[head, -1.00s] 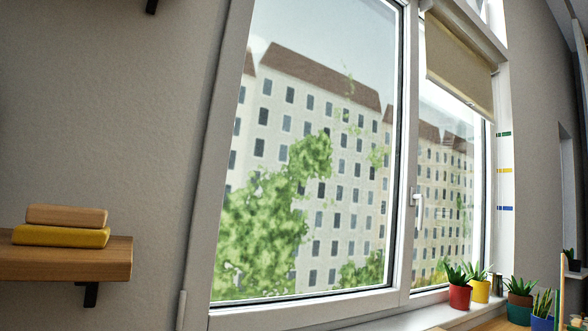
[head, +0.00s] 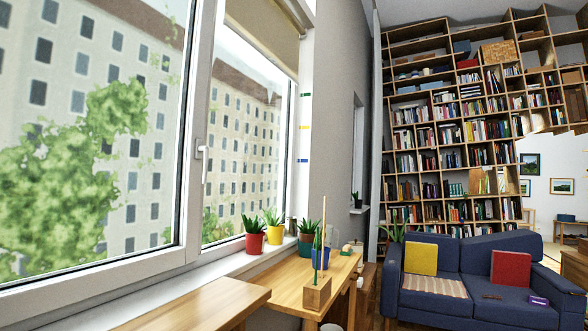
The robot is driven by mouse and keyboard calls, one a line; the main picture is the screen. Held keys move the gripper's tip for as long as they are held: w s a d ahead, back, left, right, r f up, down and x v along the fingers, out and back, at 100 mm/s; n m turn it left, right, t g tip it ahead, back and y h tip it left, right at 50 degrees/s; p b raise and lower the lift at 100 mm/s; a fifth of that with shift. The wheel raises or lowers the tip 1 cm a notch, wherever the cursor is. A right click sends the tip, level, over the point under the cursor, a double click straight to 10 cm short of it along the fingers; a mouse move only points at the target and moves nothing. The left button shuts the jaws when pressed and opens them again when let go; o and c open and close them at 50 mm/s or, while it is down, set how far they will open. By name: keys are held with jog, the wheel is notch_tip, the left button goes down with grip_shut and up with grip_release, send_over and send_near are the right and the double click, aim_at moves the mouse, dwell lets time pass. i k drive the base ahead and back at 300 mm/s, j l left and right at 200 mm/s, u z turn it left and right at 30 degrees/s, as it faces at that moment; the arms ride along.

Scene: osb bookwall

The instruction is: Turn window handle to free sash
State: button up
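The white window handle (head: 204,163) sits on the frame post between the two panes, left of centre. Its lever hangs down from its mount. The right sash (head: 247,135) looks closed in its frame, with a beige roller blind (head: 268,32) partly lowered over its top. The larger left pane (head: 85,130) fills the left side of the view. My gripper does not show in the picture, and nothing of mine touches the handle.
Potted plants in red (head: 255,242), yellow (head: 275,235) and other pots stand along the sill right of the handle. Below are a wooden bench (head: 195,305) and a table with a wooden block (head: 317,292) and upright stick. A blue sofa (head: 470,265) and bookshelf wall lie right.

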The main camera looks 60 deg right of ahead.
aim_at(23, 299)
jog(key=i+z, duration=0.2)
jog(key=z, duration=0.3)
jog(key=i+z, duration=0.15)
jog(key=z, duration=0.3)
jog(key=i+z, duration=0.2)
jog(key=z, duration=0.3)
